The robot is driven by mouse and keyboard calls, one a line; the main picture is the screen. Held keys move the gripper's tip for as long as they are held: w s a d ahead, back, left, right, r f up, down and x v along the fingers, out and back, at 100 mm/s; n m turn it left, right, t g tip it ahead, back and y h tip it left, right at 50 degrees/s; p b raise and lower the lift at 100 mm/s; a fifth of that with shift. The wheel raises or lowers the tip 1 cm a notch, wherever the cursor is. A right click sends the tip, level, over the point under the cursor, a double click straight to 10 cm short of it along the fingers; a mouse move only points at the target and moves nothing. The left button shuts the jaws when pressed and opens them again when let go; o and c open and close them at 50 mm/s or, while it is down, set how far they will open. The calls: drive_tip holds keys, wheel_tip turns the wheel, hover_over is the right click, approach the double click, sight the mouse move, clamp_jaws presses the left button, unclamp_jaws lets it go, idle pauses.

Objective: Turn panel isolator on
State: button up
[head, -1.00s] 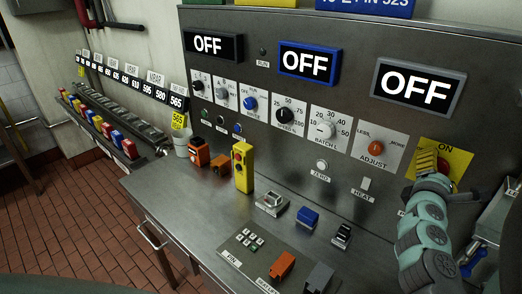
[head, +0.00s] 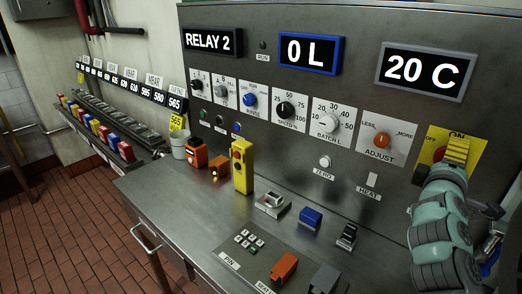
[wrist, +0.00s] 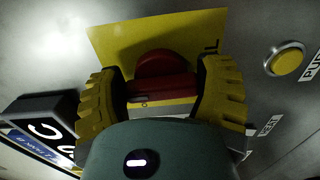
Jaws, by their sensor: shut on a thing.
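The panel isolator is a red rotary switch (wrist: 162,66) on a yellow plate (head: 472,151), at the right of the steel panel. My gripper (head: 457,150) reaches up to it from below, its yellow fingers in front of the plate. In the wrist view, the two ribbed yellow fingers (wrist: 165,95) stand on either side of the red handle and are shut on it. The fingers hide most of the switch in the head view. The panel's three displays are lit and read RELAY 2 (head: 213,41), 0 L (head: 309,54) and 20 C (head: 422,70).
The orange adjust knob (head: 382,140) and the batch knob (head: 330,121) are left of the isolator. A yellow push button (wrist: 285,60) is near it in the wrist view. A yellow control box (head: 242,166) and several small devices stand on the steel bench (head: 195,215).

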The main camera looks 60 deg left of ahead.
drive_tip(key=shift+r, duration=0.1)
idle(0.5)
drive_tip(key=o, duration=1.1)
drive_tip(key=shift+o, duration=0.2)
drive_tip(key=shift+s, duration=0.1)
drive_tip(key=v, duration=0.7)
drive_tip(key=shift+s, duration=0.2)
drive_tip(key=shift+d, duration=0.1)
